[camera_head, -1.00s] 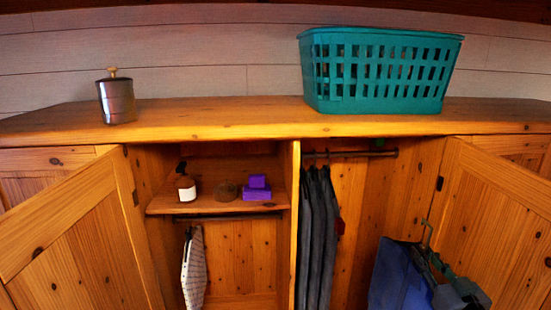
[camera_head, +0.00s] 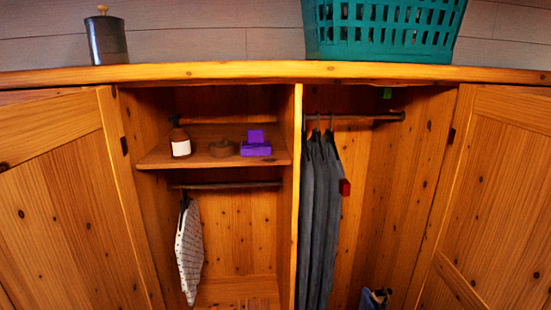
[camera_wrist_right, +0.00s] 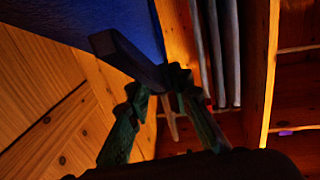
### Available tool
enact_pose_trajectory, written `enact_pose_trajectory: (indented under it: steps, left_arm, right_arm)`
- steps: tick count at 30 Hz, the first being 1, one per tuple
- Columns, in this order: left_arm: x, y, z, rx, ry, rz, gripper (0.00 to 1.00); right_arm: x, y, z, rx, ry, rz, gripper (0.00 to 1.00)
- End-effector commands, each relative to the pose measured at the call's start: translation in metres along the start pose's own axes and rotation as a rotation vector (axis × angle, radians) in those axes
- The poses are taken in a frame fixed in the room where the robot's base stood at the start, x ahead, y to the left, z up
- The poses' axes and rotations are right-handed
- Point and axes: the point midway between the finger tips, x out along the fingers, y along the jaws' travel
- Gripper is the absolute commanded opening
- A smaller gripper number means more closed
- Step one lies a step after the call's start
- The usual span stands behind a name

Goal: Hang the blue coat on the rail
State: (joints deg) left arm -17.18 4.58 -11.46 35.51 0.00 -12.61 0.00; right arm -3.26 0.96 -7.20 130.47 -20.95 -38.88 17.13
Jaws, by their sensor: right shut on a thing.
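The blue coat (camera_wrist_right: 130,20) fills the top left of the right wrist view, close to the camera. A dark hanger piece (camera_wrist_right: 125,52) runs from it to my right gripper (camera_wrist_right: 160,90), which is shut on it. The rail (camera_head: 365,117) crosses the top of that compartment, well above the coat. Grey garments (camera_head: 315,220) hang at its left end; its right part is bare. My left gripper is out of view.
Both wardrobe doors, left (camera_head: 65,200) and right (camera_head: 500,190), stand open. A divider (camera_head: 297,190) separates the compartments. The left one has a shelf (camera_head: 210,160) and a lower rail with a patterned garment (camera_head: 189,250). A teal basket (camera_head: 385,35) stands on top.

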Motion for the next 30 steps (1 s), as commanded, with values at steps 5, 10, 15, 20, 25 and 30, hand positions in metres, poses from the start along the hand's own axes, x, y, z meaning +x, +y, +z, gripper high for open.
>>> enact_pose_trajectory:
  steps: [5,10,15,20,25,30]
  left_arm:
    - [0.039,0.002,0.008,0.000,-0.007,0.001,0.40]
    - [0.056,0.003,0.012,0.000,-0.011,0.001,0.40]
    - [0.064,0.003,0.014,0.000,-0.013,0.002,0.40]
    - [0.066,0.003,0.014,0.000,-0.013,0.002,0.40]
    - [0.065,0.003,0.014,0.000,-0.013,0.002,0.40]
    - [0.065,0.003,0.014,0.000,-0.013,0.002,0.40]
  right_arm:
    - [-0.028,-0.038,0.079,0.001,-0.002,-0.041,0.00]
    - [-0.048,-0.067,0.115,0.001,0.001,-0.082,0.00]
    - [-0.061,-0.085,0.132,0.001,0.005,-0.109,0.00]
    - [-0.065,-0.090,0.136,0.000,0.007,-0.117,0.00]
    - [-0.065,-0.090,0.135,0.000,0.007,-0.118,0.00]
    - [-0.064,-0.093,0.131,0.001,0.009,-0.113,0.00]
